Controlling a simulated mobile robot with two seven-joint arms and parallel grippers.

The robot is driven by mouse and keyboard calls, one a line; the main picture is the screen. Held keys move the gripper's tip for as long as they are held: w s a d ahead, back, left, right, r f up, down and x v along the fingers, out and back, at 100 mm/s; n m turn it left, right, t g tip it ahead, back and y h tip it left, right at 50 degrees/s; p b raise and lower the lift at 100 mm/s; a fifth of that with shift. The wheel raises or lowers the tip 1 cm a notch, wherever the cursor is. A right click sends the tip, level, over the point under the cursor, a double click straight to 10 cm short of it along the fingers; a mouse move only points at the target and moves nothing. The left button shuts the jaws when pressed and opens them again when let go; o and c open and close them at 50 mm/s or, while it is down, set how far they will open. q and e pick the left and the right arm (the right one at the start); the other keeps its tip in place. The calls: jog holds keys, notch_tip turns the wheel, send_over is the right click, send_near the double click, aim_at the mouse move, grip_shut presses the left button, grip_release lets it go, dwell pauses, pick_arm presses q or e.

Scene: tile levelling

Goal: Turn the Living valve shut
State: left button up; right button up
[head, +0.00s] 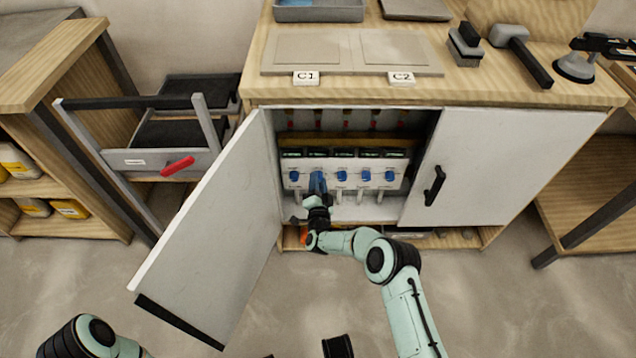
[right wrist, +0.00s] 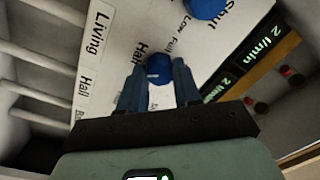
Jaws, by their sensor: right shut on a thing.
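The white valve panel (head: 309,165) stands inside the open cabinet, with a row of several blue valve knobs (head: 341,175) under dark displays. My right gripper (head: 318,182) is at the second knob from the left. In the right wrist view its blue fingers (right wrist: 159,82) are shut on a blue knob (right wrist: 158,68). The Living label (right wrist: 98,30) and a Hall label (right wrist: 85,80) show on the strip beside it; I cannot tell for sure which label belongs to the held knob. Another blue knob (right wrist: 207,8) is at the top edge. My left gripper is not in view.
The left cabinet door (head: 215,225) is swung open, close beside my right gripper. The right door (head: 510,165) is closed. The bench top holds C1 and C2 plates (head: 345,50) and a mallet (head: 522,52). A drawer unit with a red handle (head: 177,166) stands left.

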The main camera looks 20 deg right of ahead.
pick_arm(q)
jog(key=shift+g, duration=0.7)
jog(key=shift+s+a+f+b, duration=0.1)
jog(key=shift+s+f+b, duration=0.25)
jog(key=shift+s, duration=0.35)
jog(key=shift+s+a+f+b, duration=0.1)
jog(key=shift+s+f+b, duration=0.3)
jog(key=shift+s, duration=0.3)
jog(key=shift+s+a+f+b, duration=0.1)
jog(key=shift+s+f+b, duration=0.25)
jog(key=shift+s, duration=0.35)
pick_arm(e)
jog(key=shift+n+g, duration=0.4)
jog(key=shift+n, duration=14.6)
jog(key=o, duration=1.1)
jog(key=shift+c, duration=0.2)
jog(key=shift+r, duration=0.1)
